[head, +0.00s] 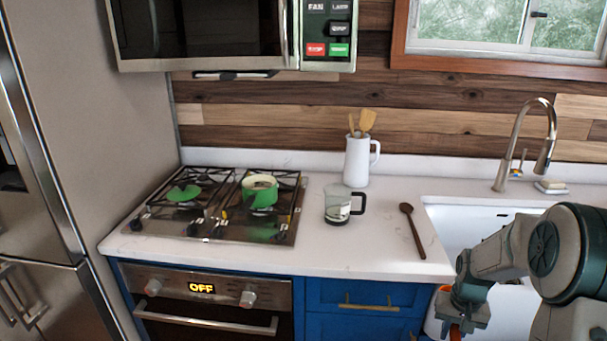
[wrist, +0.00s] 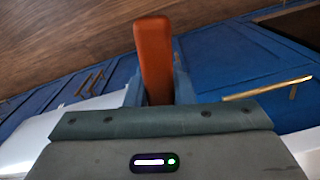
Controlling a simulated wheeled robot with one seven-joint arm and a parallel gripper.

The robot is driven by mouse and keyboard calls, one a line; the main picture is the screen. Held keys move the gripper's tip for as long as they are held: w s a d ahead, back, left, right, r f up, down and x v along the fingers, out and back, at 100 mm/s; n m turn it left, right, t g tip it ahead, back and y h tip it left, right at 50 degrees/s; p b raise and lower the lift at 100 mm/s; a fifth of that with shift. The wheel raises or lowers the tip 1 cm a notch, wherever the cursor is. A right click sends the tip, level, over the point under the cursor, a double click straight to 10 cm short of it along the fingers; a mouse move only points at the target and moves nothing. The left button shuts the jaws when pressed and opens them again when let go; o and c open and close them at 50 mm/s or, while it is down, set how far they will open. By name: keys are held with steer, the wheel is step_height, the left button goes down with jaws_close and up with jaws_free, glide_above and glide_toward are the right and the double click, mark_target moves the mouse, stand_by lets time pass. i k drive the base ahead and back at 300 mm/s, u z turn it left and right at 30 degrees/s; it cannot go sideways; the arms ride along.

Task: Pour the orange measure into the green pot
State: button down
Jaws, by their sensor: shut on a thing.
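The green pot (head: 262,199) stands upright and open on the right side of the stove, with something pale inside it. My gripper (head: 456,327) hangs low at the right, in front of the counter edge, well apart from the pot. In the wrist view my gripper (wrist: 157,88) is shut on an orange bar, which looks like the handle of the orange measure (wrist: 155,55). The measure's bowl and its contents are not clearly visible. A white and orange shape (head: 434,317) shows beside my gripper in the head view, partly hidden; I cannot tell whether it belongs to the measure.
A green lid (head: 184,193) lies on the left of the stove (head: 190,228). A glass mug (head: 338,207), a white jug (head: 357,163) with utensils and a dark spoon (head: 412,230) are on the counter. The sink (head: 465,225) is at right.

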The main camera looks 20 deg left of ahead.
mark_target(260, 191)
steer(key=z, duration=1.7)
steer(key=k, duration=1.55)
steer(key=u, duration=2.5)
steer(key=i, duration=0.1)
steer(key=z, duration=0.3)
